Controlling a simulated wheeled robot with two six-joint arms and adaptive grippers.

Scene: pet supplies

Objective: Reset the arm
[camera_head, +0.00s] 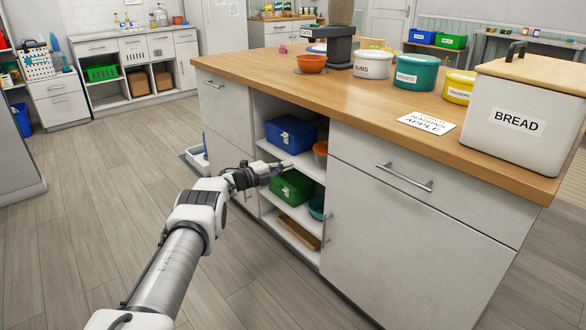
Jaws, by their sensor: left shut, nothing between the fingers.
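My left arm reaches in from the lower left of the head view. Its gripper (279,168) is shut and empty, in front of the open shelves of the kitchen island (370,240). The fingertips are small in the picture and lie between the blue box on the upper shelf and the green box below it. I cannot tell whether they touch the shelf. My right gripper is not in view.
The shelves hold a blue box (291,132), a green box (291,187), an orange bowl (320,152) and a teal bowl (317,207). A bread bin (520,120) and several labelled canisters stand on the countertop. Open floor (90,190) lies left of the arm.

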